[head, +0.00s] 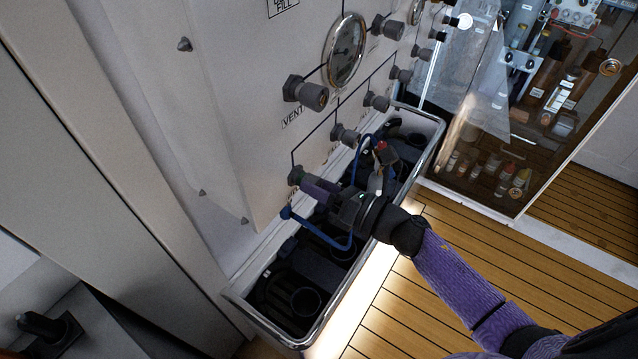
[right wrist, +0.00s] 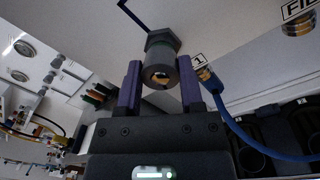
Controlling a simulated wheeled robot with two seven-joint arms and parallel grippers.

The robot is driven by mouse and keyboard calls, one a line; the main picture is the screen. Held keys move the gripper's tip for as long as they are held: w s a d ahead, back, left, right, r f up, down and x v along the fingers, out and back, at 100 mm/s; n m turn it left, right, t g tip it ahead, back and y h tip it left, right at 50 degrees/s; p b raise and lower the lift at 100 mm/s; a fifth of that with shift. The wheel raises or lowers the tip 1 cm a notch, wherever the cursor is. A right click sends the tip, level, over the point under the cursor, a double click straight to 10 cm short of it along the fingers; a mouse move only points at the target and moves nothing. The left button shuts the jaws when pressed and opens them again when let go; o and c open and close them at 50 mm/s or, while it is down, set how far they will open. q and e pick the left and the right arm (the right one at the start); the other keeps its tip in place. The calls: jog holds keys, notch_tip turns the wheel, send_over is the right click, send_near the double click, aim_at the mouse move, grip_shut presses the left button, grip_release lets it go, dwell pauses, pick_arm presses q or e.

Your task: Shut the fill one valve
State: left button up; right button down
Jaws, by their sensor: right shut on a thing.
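The fill one valve (head: 296,176) is a dark grey round knob low on the white panel (head: 240,100). In the right wrist view the knob (right wrist: 160,66) points at the camera, with a "1" label (right wrist: 198,59) beside it. My right gripper (head: 313,186) reaches in from the lower right. Its purple fingers (right wrist: 159,84) stand on either side of the knob and are shut on it. From the picture I cannot tell how far the valve is turned. My left gripper is not in view.
A blue hose (head: 342,243) hangs just below the gripper. A metal-rimmed bin (head: 323,318) with black holders stands under the panel. Other valve knobs (head: 345,135) and a gauge (head: 345,50) are above. A glass-fronted cabinet (head: 480,185) is at right, over wooden floor.

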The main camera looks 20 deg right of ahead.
pick_arm(q)
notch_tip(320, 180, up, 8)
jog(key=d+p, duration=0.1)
jog(key=p, duration=0.6)
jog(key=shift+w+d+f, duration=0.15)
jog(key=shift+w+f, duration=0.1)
pick_arm(e)
jog(key=shift+f+m+t+h, duration=0.15)
jog(key=shift+m+h, duration=0.25)
jog(key=shift+m, duration=7.8)
jog(key=shift+r+m+t+h, duration=0.15)
jog(key=shift+m+h, duration=0.25)
jog(key=shift+m, duration=7.8)
jog(key=shift+f, duration=0.1)
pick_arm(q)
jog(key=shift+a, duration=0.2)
pick_arm(e)
jog(key=shift+c, duration=1.2)
grip_release()
